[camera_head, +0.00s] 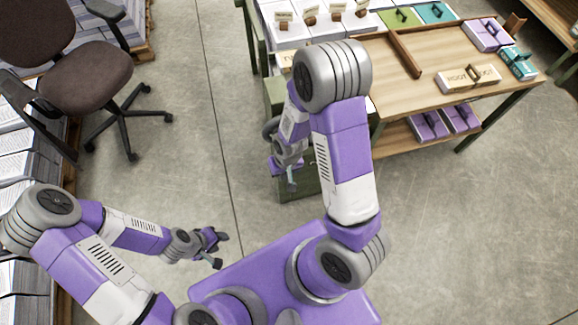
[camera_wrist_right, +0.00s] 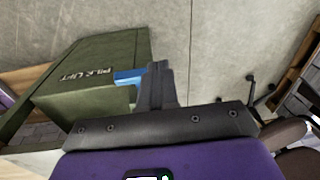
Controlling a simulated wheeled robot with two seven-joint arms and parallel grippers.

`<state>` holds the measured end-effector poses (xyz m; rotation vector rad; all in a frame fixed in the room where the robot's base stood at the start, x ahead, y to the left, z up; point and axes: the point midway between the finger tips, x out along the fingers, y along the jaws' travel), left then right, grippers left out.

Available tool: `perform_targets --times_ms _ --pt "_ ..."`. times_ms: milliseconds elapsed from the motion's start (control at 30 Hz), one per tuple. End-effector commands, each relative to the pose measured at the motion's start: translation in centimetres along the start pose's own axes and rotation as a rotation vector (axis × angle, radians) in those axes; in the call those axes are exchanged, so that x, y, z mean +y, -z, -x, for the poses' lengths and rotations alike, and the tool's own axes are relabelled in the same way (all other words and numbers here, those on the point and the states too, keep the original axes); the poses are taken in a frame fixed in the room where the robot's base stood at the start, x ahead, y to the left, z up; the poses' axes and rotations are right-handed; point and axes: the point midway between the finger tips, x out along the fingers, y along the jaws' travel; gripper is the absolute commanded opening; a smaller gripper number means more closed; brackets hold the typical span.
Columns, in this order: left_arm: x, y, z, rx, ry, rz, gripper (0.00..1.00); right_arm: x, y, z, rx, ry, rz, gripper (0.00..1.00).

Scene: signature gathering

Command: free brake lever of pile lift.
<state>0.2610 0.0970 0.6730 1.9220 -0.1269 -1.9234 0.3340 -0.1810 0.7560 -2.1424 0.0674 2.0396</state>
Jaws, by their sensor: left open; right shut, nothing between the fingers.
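The pile lift (camera_wrist_right: 95,75) is a dark green box with "PILE LIFT" lettering in the right wrist view. Its green body (camera_head: 275,95) is partly hidden behind my right arm in the head view. A blue bar, apparently the brake lever (camera_wrist_right: 127,77), sticks out at the side of the box, just left of my right gripper (camera_wrist_right: 156,75). My right gripper is shut and empty, with its fingers beside the bar's end; I cannot tell whether they touch. My left gripper (camera_head: 220,250) is open and empty above the bare floor, far from the lift.
A wooden table (camera_head: 425,75) with boxes and a divider stands at the right, close to the lift. An office chair (camera_head: 80,75) and paper stacks (camera_head: 10,140) on pallets are at the left. The concrete floor (camera_head: 190,130) between them is clear.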

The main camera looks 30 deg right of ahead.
Motion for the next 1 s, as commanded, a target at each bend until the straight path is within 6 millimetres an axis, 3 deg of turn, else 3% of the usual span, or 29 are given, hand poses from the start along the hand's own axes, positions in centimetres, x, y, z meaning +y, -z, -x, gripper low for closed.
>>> perform_targets --times_ms 33,133,400,767,1000 --pt "-0.6 0.1 -1.5 0.0 0.0 0.0 0.43 0.5 1.5 0.8 0.031 -0.026 0.002 0.0" --pt "-1.0 0.1 -2.6 0.0 0.0 0.0 0.43 1.6 3.0 3.2 0.053 -0.066 -0.021 0.0" --pt "-1.4 0.2 -3.6 0.0 0.0 0.0 0.43 3.0 4.0 6.4 0.067 -0.105 -0.067 0.0" --pt "-1.4 0.2 -3.6 0.001 0.0 0.0 0.43 3.1 4.0 6.3 0.064 -0.107 -0.07 0.0" --pt "-2.0 0.3 -5.5 0.001 0.0 0.0 0.43 3.5 4.1 2.9 0.062 -0.108 -0.07 0.0"
